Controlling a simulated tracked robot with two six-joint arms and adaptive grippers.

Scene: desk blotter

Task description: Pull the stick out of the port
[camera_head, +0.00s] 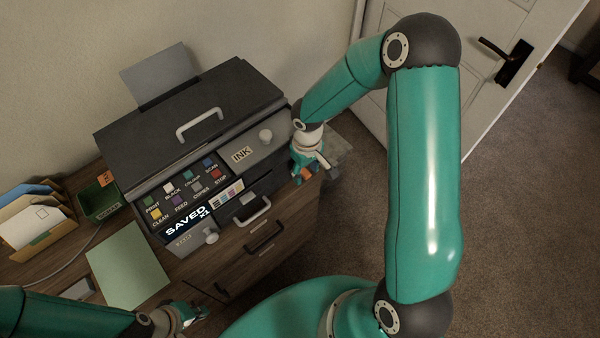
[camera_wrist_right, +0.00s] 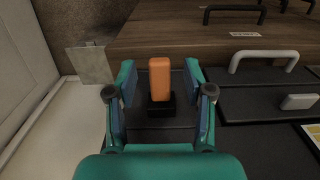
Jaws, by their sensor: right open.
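The orange stick (camera_wrist_right: 159,79) stands in a small black port (camera_wrist_right: 161,106) in the right wrist view. Its lower end is hidden in the port. My right gripper (camera_wrist_right: 160,85) is open, with one finger on each side of the stick and a gap showing on both sides. In the head view my right gripper (camera_head: 308,166) is at the right side of the printer, with a bit of the orange stick (camera_head: 305,172) showing beside its fingers. My left gripper (camera_head: 188,314) is low at the left, in front of the cabinet, away from the stick; its fingers are too small to judge.
A wooden cabinet (camera_head: 235,260) with dark handles is below. A green sheet (camera_head: 128,264), a green tray (camera_head: 98,203) and a paper holder are at left.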

